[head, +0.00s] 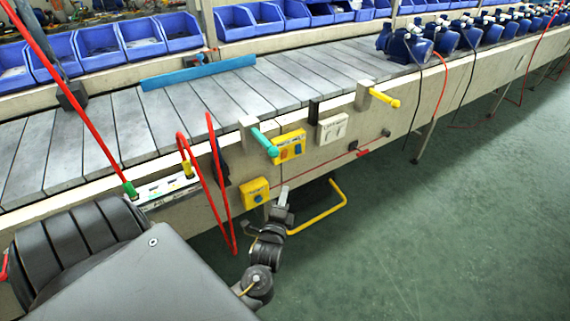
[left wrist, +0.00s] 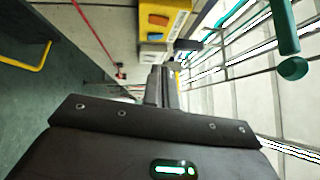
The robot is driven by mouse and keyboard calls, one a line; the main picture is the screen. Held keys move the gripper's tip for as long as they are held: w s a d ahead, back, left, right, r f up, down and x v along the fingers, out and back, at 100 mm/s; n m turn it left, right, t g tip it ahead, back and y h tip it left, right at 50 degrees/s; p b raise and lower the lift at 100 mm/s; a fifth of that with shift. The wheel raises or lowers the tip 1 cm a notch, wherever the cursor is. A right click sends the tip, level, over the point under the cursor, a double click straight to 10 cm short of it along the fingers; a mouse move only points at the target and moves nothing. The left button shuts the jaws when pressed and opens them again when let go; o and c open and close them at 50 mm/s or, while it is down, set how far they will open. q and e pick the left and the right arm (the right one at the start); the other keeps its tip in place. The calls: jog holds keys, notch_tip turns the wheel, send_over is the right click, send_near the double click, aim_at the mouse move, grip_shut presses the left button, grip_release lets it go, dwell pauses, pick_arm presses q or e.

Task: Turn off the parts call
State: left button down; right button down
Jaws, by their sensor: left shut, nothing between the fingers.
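A yellow box (head: 289,146) with an orange and a blue button is on the side of the conveyor; it also shows at the top of the left wrist view (left wrist: 165,18). A white switch panel (head: 332,128) is to the right. I cannot read which one is the parts call. My left gripper (head: 283,193) is shut and empty, just right of the lower yellow box in the head view; its closed fingers (left wrist: 161,82) show in the left wrist view. My right gripper is not in view.
A teal handle (head: 265,142) and a yellow handle (head: 384,97) stick out from the conveyor side. Red hoses (head: 217,185) hang left of the boxes. A bent yellow bar (head: 328,218) is low beside my gripper. The green floor (head: 440,230) at right is clear.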

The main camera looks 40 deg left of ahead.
pick_arm(q)
jog(key=shift+w, duration=0.1)
jog(key=b, duration=0.1)
send_near(284, 155)
jog(key=w+d, duration=0.2)
jog(key=w, duration=0.3)
jog(key=a, duration=0.1)
jog(key=w+a+r, duration=0.1)
jog(key=a, duration=0.2)
jog(key=shift+w+r, duration=0.15)
jog(key=shift+r, duration=0.2)
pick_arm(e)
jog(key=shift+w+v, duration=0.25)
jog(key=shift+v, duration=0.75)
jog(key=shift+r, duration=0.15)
